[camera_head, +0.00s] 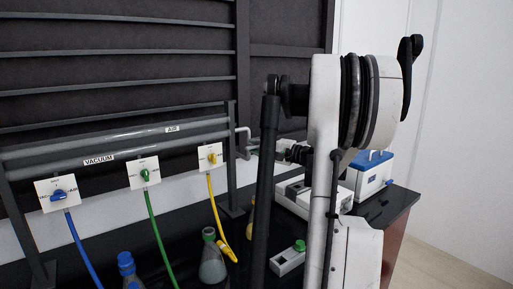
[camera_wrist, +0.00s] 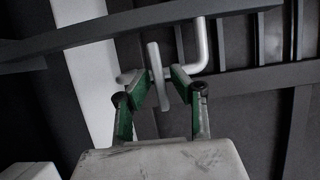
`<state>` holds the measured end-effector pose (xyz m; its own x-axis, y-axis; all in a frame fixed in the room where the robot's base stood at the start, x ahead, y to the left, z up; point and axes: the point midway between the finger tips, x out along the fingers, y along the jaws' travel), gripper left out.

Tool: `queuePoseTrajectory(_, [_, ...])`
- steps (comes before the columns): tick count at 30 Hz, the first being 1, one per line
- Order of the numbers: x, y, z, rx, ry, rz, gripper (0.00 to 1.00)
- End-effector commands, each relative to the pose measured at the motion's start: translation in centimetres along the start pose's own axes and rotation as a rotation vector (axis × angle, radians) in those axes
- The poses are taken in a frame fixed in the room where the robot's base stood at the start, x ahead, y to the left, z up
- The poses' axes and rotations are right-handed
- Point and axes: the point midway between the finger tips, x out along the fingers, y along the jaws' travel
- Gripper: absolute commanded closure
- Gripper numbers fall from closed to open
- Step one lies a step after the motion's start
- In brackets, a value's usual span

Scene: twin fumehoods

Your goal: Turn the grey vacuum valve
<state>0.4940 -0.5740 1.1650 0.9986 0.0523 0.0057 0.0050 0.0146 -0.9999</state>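The grey vacuum valve shows in the wrist view as a narrow upright grey lever (camera_wrist: 157,75) beside a bent light-grey pipe (camera_wrist: 205,50). My gripper (camera_wrist: 161,76) has its two green-and-grey fingers on either side of the lever. The fingers look open, with a gap between them; firm contact with the lever cannot be made out. In the head view my gripper (camera_head: 275,148) is small and partly hidden behind my arm. It is near the bent grey pipe (camera_head: 244,138) at the right end of the rail, and the lever cannot be made out clearly there.
Blue (camera_head: 58,195), green (camera_head: 145,175) and yellow (camera_head: 210,157) valves with hoses sit on white plates to the left. A flask (camera_head: 212,262) and a blue-capped bottle (camera_head: 127,265) stand below. A blue-and-white box (camera_head: 370,173) is on the dark bench at right.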

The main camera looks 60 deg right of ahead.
Motion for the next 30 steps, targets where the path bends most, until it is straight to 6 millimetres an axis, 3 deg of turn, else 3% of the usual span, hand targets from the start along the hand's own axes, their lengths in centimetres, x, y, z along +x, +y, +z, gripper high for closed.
queuePoseTrajectory(8, [0.0, 0.0, 0.0, 0.000, 0.000, 0.000, 0.71])
queuePoseTrajectory(13, [-1.1, 0.0, 0.0, 0.000, 0.000, 0.000, 0.71])
queuePoseTrajectory(24, [-8.0, 0.0, -0.1, 0.000, 0.003, 0.000, 0.71])
queuePoseTrajectory(30, [-10.9, 0.0, -0.1, 0.000, 0.002, 0.000, 0.71])
